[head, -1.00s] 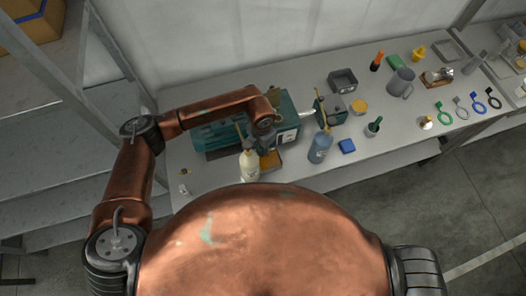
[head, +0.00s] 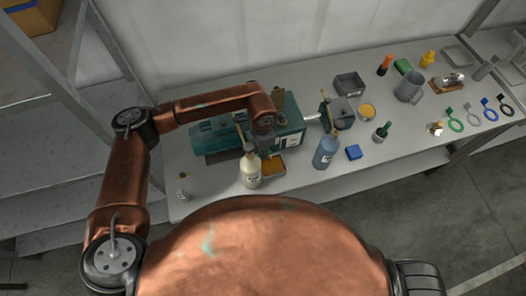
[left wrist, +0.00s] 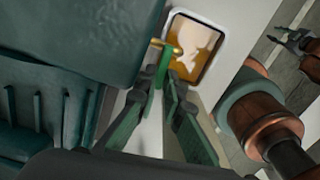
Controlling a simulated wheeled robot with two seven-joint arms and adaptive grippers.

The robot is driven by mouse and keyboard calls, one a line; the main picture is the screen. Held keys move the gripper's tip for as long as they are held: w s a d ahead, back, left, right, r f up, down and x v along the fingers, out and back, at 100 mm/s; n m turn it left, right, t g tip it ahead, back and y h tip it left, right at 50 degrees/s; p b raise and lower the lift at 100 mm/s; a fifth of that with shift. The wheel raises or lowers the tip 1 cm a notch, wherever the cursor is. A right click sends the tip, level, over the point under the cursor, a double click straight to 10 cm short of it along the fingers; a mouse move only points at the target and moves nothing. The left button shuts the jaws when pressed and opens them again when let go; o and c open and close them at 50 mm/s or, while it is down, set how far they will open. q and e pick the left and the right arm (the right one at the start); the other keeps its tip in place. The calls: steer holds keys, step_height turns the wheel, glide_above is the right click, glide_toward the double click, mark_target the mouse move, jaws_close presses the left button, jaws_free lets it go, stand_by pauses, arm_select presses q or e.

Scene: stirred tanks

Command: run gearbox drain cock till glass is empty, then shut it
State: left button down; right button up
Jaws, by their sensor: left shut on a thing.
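The green gearbox unit (head: 291,112) stands on the bench. My left gripper (left wrist: 168,88) is shut on the green lever of the drain cock (left wrist: 163,68). The cock's brass part (left wrist: 168,46) shows beyond the fingertips in the left wrist view. An oil tray (head: 272,168) sits below, and amber liquid with a pale patch shows in it in the left wrist view. In the head view the left wrist hides the cock. The glass's level cannot be made out. A dark, small shape at the wrist view's right edge may be my right gripper (left wrist: 290,40).
A cream bottle (head: 250,171) and a blue bottle (head: 325,152) stand close to the gearbox's front. A blue block (head: 353,152), a grey jug (head: 409,87) and an open grey box (head: 349,84) are further right. Coloured ring-handled tools (head: 455,121) lie near the right end.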

arm_select(q)
steer(key=shift+w, duration=0.1)
steer(key=c, duration=2)
jaws_free()
steer(key=shift+c, duration=0.2)
steer(key=shift+a, duration=0.1)
step_height(320, 180, up, 7)
steer(key=shift+r, duration=0.6)
steer(key=shift+s+d, duration=0.2)
